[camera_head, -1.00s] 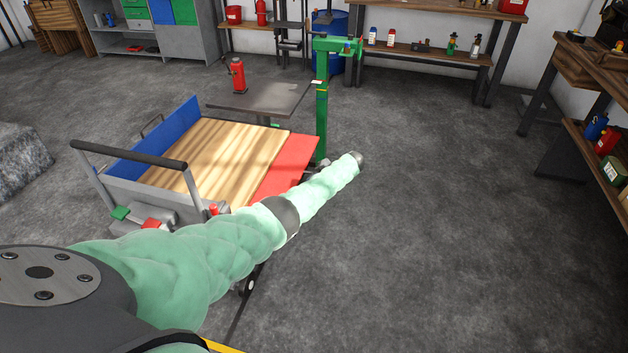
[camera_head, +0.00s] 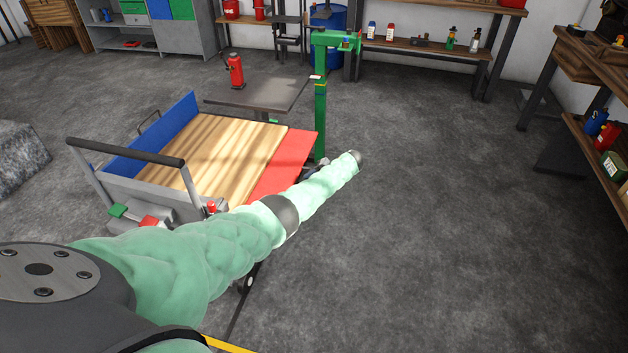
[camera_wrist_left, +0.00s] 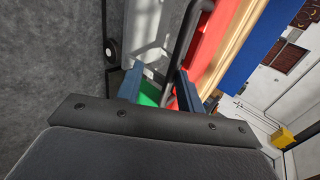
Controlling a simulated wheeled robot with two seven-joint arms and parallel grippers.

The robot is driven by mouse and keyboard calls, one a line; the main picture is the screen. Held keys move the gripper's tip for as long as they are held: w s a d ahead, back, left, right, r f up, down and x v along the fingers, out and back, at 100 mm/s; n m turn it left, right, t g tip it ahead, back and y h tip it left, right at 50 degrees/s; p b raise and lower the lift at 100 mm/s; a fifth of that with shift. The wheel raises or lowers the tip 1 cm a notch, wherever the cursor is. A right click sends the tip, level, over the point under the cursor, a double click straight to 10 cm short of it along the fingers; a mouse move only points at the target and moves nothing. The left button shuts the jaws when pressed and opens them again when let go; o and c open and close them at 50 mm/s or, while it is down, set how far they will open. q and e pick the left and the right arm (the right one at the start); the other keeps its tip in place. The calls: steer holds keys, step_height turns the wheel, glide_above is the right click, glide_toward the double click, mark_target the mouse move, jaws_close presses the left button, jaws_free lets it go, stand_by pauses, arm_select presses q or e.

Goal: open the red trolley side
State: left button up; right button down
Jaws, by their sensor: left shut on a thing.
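The trolley has a striped wooden bed (camera_head: 220,150), an upright blue side (camera_head: 140,135) and a red side (camera_head: 283,165) on the right. The red side shows as a broad face leaning outward from the bed; its exact angle is hard to tell. In the left wrist view my left gripper (camera_wrist_left: 158,78) is shut on a dark bar handle (camera_wrist_left: 181,45) beside the red side (camera_wrist_left: 206,42). My right gripper is not in view.
A push handle (camera_head: 125,151) stands at the trolley's near left end. A green post (camera_head: 320,110) and a grey table (camera_head: 262,95) with a red bottle-like object (camera_head: 235,70) stand behind. Shelves line the back. The floor (camera_head: 450,200) to the right is clear.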

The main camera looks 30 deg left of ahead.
arm_select(q)
steer(key=v, duration=0.7)
steer(key=shift+d+r, duration=0.2)
steer(key=shift+d, duration=0.15)
steer(key=shift+w+m, duration=0.1)
steer(key=shift+m, duration=0.2)
